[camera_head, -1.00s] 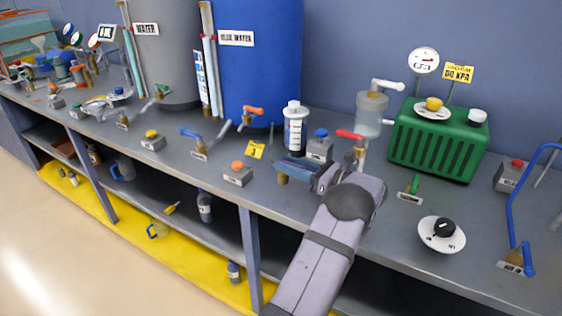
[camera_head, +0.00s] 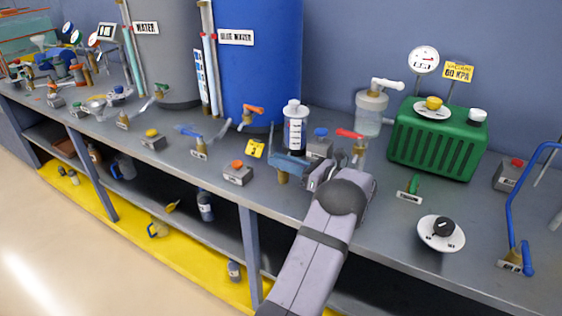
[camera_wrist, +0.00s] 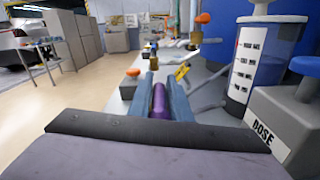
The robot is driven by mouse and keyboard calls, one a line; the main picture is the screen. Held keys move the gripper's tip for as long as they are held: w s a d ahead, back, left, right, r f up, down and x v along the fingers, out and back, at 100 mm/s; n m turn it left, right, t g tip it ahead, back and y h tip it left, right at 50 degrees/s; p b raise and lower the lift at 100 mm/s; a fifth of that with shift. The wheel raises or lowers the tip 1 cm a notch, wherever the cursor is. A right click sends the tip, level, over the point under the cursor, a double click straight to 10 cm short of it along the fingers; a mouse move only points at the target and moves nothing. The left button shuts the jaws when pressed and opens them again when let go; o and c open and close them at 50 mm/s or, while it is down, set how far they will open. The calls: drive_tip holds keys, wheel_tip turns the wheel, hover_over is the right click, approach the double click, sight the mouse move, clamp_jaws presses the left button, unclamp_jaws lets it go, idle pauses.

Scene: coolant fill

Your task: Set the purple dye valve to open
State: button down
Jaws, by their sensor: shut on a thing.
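The purple dye valve shows in the wrist view as a purple handle (camera_wrist: 158,101) lying lengthwise between my two fingers. My gripper (camera_wrist: 160,92) is shut on this handle. A brass body (camera_wrist: 153,64) shows just beyond the fingertips. In the head view my gripper (camera_head: 290,163) is at the middle of the bench. There the brass body (camera_head: 283,177) shows below the fingers, and the fingers hide the purple handle. I cannot read any open or shut mark on the valve.
A dosing cylinder (camera_head: 295,126) and a grey box with a blue knob (camera_head: 320,143) stand close behind my gripper. A red-handled valve (camera_head: 356,143) is to the right. A grey box with an orange button (camera_head: 237,173) and a yellow tag (camera_head: 255,149) are to the left.

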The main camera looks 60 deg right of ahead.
drive_tip(key=shift+m+h, duration=0.4)
drive_tip(key=shift+h, duration=0.2)
drive_tip(key=m+h+p, duration=0.1)
drive_tip(key=h, duration=0.1)
drive_tip(key=shift+m+h, duration=0.3)
drive_tip(key=m+h, duration=0.1)
drive_tip(key=h, duration=0.1)
drive_tip(key=m+g+h, duration=0.1)
drive_tip(key=shift+f+g+h, duration=0.1)
drive_tip(key=shift+g+h, duration=0.2)
drive_tip(key=shift+h, duration=0.1)
drive_tip(key=m+g+h+b, duration=0.2)
drive_tip(key=m+h, duration=0.1)
drive_tip(key=shift+d+f, duration=0.1)
drive_tip(key=shift+f, duration=0.05)
drive_tip(key=m+g+h+b, duration=0.2)
drive_tip(key=h+b, duration=0.1)
drive_tip(key=shift+d+g, duration=0.1)
drive_tip(key=shift+g, duration=0.2)
drive_tip(key=shift+s+m+g+h+b, duration=0.1)
drive_tip(key=shift+m+g+h+b, duration=0.2)
drive_tip(key=shift+m+g+b, duration=0.1)
drive_tip(key=shift+d+r, duration=0.1)
drive_tip(key=shift+r, duration=0.15)
drive_tip(key=c, duration=1.7)
unclamp_jaws()
